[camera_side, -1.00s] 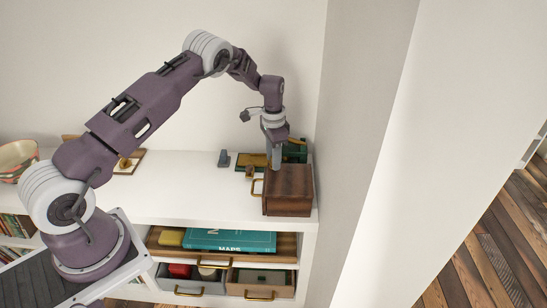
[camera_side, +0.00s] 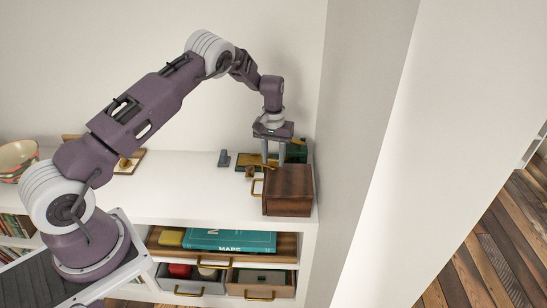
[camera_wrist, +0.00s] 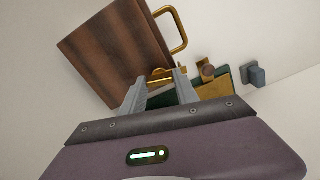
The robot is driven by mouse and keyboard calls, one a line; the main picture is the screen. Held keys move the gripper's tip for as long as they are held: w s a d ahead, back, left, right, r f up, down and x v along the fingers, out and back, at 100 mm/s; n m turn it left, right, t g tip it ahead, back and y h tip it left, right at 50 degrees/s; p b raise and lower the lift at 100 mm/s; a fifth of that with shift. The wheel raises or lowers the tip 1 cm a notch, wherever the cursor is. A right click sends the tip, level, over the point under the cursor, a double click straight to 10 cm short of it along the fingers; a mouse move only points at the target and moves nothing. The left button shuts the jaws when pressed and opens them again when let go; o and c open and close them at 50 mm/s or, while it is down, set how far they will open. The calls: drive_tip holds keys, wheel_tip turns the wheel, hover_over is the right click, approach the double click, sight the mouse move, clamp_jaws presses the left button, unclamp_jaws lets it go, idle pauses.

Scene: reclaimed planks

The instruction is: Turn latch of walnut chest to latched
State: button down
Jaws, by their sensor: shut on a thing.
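The walnut chest (camera_side: 290,188) is a dark brown wooden box on the right end of the white shelf top, with a brass loop handle (camera_side: 257,187) on its left side. In the wrist view the chest (camera_wrist: 112,50) fills the upper left, with the handle (camera_wrist: 180,30) beside it. My gripper (camera_side: 274,163) points down at the chest's back left edge. In the wrist view my gripper (camera_wrist: 160,80) has its fingertips on either side of a small brass latch (camera_wrist: 160,73) at the chest's edge and is shut on it. The fingers partly hide the latch, so its exact position is unclear.
Behind the chest are a green object (camera_side: 296,152) and a yellow-brown board (camera_side: 250,160). A small blue-grey block (camera_side: 224,158) stands left of them. A bowl (camera_side: 17,158) is at the far left. Open drawers (camera_side: 262,293) jut out below. The wall is close on the right.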

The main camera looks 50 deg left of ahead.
sight(273, 159)
drive_tip(key=shift+n, duration=1.5)
drive_tip(key=c, duration=0.9)
unclamp_jaws()
drive_tip(key=shift+r, duration=0.15)
wheel_tip(273, 159, up, 7)
drive_tip(key=shift+f, duration=0.1)
